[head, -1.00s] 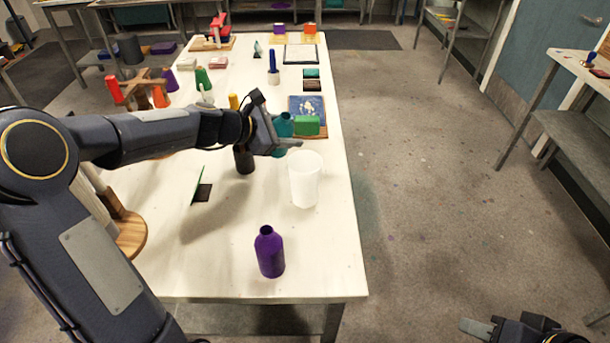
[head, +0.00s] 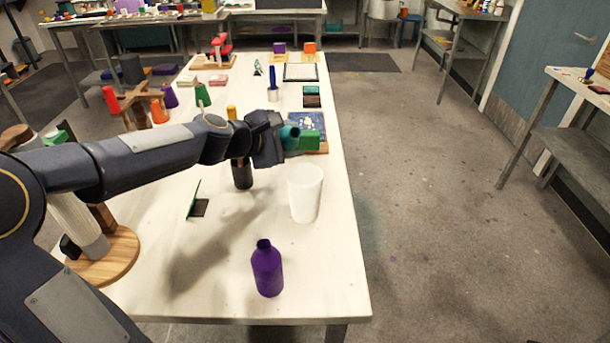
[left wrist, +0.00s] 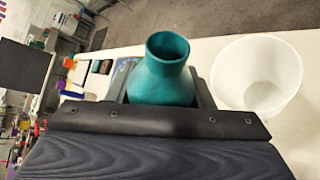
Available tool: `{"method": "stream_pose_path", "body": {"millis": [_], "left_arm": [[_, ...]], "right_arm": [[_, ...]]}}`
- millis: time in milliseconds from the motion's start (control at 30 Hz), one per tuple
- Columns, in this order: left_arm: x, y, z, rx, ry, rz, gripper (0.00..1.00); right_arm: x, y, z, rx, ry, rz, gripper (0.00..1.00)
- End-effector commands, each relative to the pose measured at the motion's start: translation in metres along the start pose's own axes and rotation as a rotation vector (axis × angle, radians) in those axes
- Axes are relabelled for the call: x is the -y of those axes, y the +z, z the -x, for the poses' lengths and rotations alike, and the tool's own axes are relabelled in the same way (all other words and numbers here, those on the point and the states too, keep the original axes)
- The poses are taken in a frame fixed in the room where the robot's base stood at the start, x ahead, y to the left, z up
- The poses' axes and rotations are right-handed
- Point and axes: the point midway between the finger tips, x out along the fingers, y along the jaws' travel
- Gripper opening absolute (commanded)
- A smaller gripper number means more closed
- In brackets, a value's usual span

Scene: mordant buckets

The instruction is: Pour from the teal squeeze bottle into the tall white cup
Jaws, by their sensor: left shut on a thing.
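The teal squeeze bottle (head: 291,132) is held by my left gripper (head: 281,141) above the table. Its neck leans to the right in the head view. In the left wrist view the bottle (left wrist: 163,80) shows its open round mouth, with the gripper fingers on both sides of its body. The tall white cup (head: 305,194) stands upright on the table, below and slightly right of the bottle in the head view. In the left wrist view the cup (left wrist: 255,85) is right of the bottle, apart from it, and its visible inside looks empty. My right gripper is out of view.
A purple bottle (head: 267,270) stands near the table's front. A dark cylinder (head: 242,175) stands under my left forearm, with a small green-and-black item (head: 197,203) nearby. The table between cup and purple bottle is clear.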

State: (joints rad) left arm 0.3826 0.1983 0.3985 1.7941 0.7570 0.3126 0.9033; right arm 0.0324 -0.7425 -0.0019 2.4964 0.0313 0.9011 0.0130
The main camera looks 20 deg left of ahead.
Motion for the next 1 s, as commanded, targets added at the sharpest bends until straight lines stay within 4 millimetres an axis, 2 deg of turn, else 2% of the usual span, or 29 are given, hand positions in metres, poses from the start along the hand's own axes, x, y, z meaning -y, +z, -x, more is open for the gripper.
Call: {"method": "stream_pose_path", "body": {"millis": [1000], "left_arm": [[-0.0048,0.0005,0.0015,-0.021,0.032,-0.074,0.2]], "right_arm": [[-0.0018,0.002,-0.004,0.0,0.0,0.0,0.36]]}}
